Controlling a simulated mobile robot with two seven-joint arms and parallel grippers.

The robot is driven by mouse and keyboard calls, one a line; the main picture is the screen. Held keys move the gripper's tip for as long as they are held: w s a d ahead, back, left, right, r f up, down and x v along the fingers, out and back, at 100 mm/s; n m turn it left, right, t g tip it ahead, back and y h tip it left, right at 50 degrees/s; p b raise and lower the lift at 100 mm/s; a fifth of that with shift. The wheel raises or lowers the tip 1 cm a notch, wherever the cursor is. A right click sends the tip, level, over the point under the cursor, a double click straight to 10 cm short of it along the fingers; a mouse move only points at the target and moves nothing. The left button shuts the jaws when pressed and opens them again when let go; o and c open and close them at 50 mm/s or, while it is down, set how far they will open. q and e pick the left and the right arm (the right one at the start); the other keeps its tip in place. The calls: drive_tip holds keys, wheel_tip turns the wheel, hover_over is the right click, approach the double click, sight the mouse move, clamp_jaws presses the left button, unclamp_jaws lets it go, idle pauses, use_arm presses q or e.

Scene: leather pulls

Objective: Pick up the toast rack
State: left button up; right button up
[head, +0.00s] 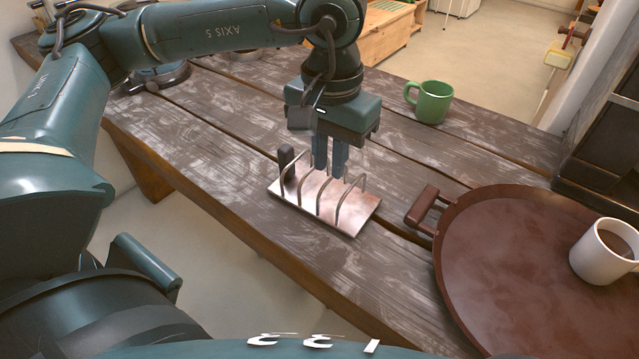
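The toast rack (358,215) stands on the dark plank table. It has a shiny flat metal base, several upright wire loops and a dark knob at its left end. My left gripper (330,168) comes down from above, its two fingers pointing down at the rack's far side, close to the wire loops. A narrow gap shows between the fingers. I cannot tell whether the fingers touch a wire or have closed on one. The rack appears level on the table. My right gripper is not in view.
A round red-brown tray (490,265) with a dark handle lies right of the rack, holding a white mug (605,252) of brown drink. A green mug (430,101) stands behind. A dark box-like unit (605,150) stands at right. The table left of the rack is clear.

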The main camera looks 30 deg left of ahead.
use_arm(q)
drive_tip(key=shift+w+d+f+p, duration=0.15)
drive_tip(key=shift+f+p, duration=0.4)
drive_tip(key=shift+f, duration=1.8)
clamp_jaws()
